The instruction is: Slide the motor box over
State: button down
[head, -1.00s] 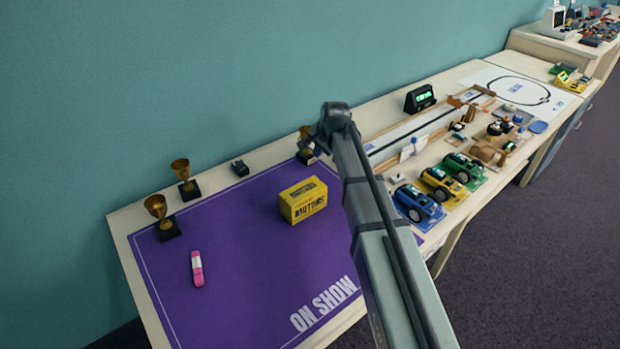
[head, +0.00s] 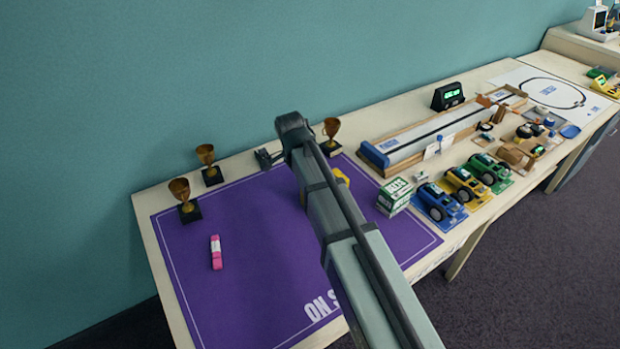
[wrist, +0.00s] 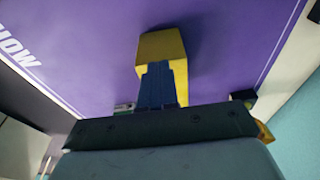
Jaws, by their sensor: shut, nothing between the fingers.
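The yellow motor box (head: 342,177) stands on the purple mat (head: 250,235). In the head view my arm hides most of it, leaving a yellow corner right of the arm. In the wrist view the box (wrist: 163,44) is straight ahead of my gripper (wrist: 158,68). The blue fingers are together and empty, overlapping the box in the picture. I cannot tell whether they touch it. The gripper itself is hidden behind my arm in the head view.
A green-and-white box (head: 394,196) stands right of my arm, beside the blue car (head: 440,202). Trophies (head: 208,165) line the back edge, with a small dark object (head: 265,158) among them. A pink item (head: 216,252) lies on the mat's left part; the mat around it is clear.

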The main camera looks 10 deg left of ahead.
jog(key=w+d, duration=0.7)
jog(key=shift+w, duration=0.1)
jog(key=shift+w+d+f, duration=0.1)
jog(key=shift+w+d, duration=0.05)
jog(key=shift+d, duration=0.05)
jog(key=shift+f, duration=0.7)
jog(key=shift+s+f, duration=0.1)
jog(key=shift+s, duration=0.15)
